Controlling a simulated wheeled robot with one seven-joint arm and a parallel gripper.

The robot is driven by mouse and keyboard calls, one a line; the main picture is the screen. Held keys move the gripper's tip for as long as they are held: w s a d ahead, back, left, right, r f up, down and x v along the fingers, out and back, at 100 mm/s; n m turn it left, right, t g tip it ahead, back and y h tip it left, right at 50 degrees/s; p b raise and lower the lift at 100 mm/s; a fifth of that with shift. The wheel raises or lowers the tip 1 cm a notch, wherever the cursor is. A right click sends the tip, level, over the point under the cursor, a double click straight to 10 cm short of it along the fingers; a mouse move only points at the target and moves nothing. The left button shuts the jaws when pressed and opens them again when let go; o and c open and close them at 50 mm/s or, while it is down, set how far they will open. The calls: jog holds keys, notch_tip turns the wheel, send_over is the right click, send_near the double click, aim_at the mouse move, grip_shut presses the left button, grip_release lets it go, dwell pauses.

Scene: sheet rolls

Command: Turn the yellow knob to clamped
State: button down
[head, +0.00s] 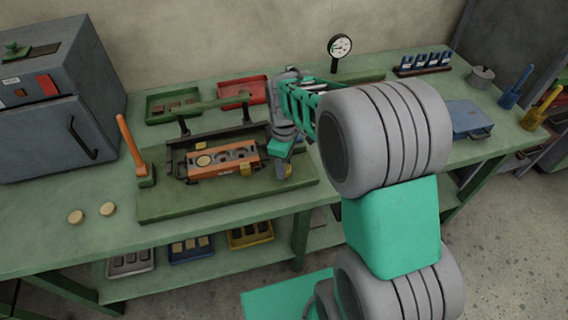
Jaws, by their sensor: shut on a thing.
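A green fixture plate (160,207) lies on the bench and carries an orange block (224,160) with round pockets, one holding a tan disc.
An orange lever (130,143) stands upright at the plate's left. Two tan discs (92,213) lie on the bench to its left. Red (240,91) and green (158,117) trays sit behind. A dial gauge (340,46) stands at the back. A blue case (468,122) lies to the right.

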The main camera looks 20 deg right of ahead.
jog(key=m, duration=0.5)
jog(key=shift+m, duration=0.3)
jog(key=m, duration=0.5)
dwell(0.4)
jog(key=c, duration=0.9)
grip_release()
notch_tip(320, 180, up, 8)
jog(key=shift+f, duration=0.1)
